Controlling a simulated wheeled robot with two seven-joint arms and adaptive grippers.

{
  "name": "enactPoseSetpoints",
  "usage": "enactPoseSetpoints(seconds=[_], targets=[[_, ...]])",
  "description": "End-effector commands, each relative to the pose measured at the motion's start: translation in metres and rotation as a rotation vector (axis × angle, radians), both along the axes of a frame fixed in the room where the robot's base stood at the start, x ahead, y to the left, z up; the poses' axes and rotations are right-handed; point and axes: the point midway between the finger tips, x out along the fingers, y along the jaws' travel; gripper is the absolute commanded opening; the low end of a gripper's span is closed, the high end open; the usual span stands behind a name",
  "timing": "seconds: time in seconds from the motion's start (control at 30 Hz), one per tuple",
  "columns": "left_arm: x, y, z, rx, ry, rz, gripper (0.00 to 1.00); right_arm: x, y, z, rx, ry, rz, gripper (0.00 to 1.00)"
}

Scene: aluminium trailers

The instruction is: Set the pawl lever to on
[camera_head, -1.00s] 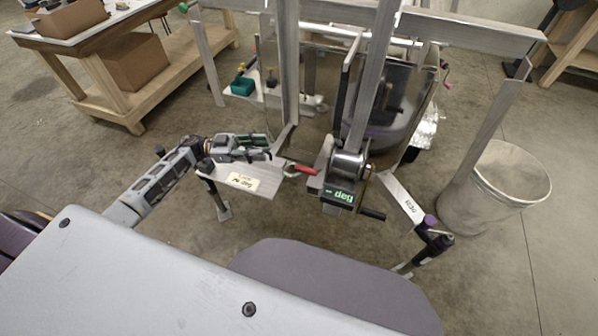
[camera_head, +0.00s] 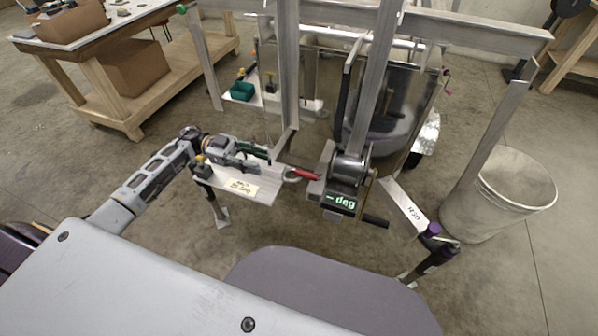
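The winch (camera_head: 350,168) is mounted on the trailer's front beam, with a lit "deg" display (camera_head: 341,202) below it and a black crank grip (camera_head: 375,221) at lower right. A short red-handled piece (camera_head: 305,174) with a metal ring end lies just left of the winch. It may be the pawl lever; I cannot tell its setting. My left gripper (camera_head: 264,158) is above the left labelled plate (camera_head: 262,193), left of the red piece and apart from it. Its fingers look spread and empty, pointing right. My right gripper is not in view.
Upright metal posts (camera_head: 289,70) stand behind the winch. A grey bin (camera_head: 505,195) is at the right. A wooden workbench (camera_head: 125,105) with boxes is at upper left. A plate (camera_head: 402,207) and a purple-and-black part (camera_head: 434,237) sit right of the winch.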

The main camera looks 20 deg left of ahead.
Motion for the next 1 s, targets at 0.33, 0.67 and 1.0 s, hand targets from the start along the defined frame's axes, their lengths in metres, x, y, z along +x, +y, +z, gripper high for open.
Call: enactPoseSetpoints(seconds=[0.33, 0.67, 1.0], targets=[[-0.002, -0.037, 0.000, -0.002, -0.001, -0.001, 0.39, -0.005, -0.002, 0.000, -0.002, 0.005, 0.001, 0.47], [-0.003, -0.080, 0.001, -0.003, -0.001, 0.000, 0.39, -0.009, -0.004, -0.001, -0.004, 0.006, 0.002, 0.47], [-0.004, -0.119, 0.000, -0.002, 0.000, 0.000, 0.39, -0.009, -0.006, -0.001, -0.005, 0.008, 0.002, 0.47]])
